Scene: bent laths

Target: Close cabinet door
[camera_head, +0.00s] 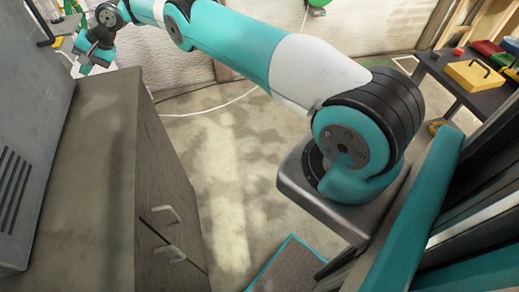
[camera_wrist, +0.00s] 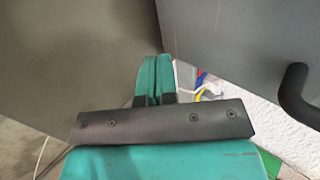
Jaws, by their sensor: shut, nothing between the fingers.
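A grey metal cabinet (camera_head: 35,120) with vent slots stands at the left in the head view, on a grey wooden unit. A dark grey panel (camera_wrist: 245,45) with a black bar handle (camera_wrist: 294,95) fills the upper right of the wrist view; it looks like the cabinet door. In the head view a dark handle (camera_head: 58,42) shows at the cabinet's far edge. How far the door stands open I cannot tell. My gripper (camera_wrist: 155,65) is shut and empty, its teal fingers together beside the panel. In the head view it is at the far left, beyond the unit's top, partly hidden.
The wooden unit (camera_head: 95,160) has two pale handles on its front. A brownish-grey surface (camera_wrist: 70,55) lies left of my fingers in the wrist view. A dark table (camera_head: 470,85) with a yellow case (camera_head: 478,75) stands at the right. The middle floor is clear.

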